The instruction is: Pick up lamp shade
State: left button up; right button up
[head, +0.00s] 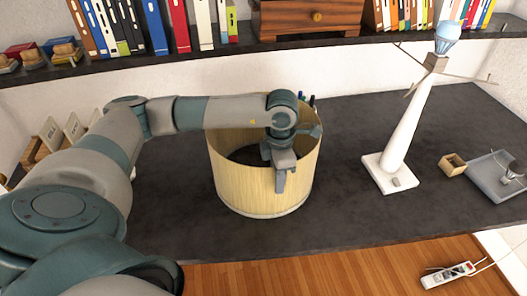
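The lamp shade (237,185), a pale wood-coloured open cylinder, stands upright on the dark desk in the middle of the head view. The white lamp stand (400,130) stands apart to its right, tilted in the picture, with bare wire arms and a bluish bulb (447,33) on top. My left gripper (281,184) points down at the near right part of the shade's rim and overlaps its wall. The fingers look close together, but whether the wall is between them is hidden. My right gripper is not in view.
A shelf with books (178,24) and a wooden drawer box (310,17) runs behind and above the dark desk (345,205). Pens (312,100) show behind the shade. A small wooden box (452,165) and a grey tray (494,178) lie at the right.

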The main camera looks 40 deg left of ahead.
pick_arm(q)
grip_shut()
dwell(1.5)
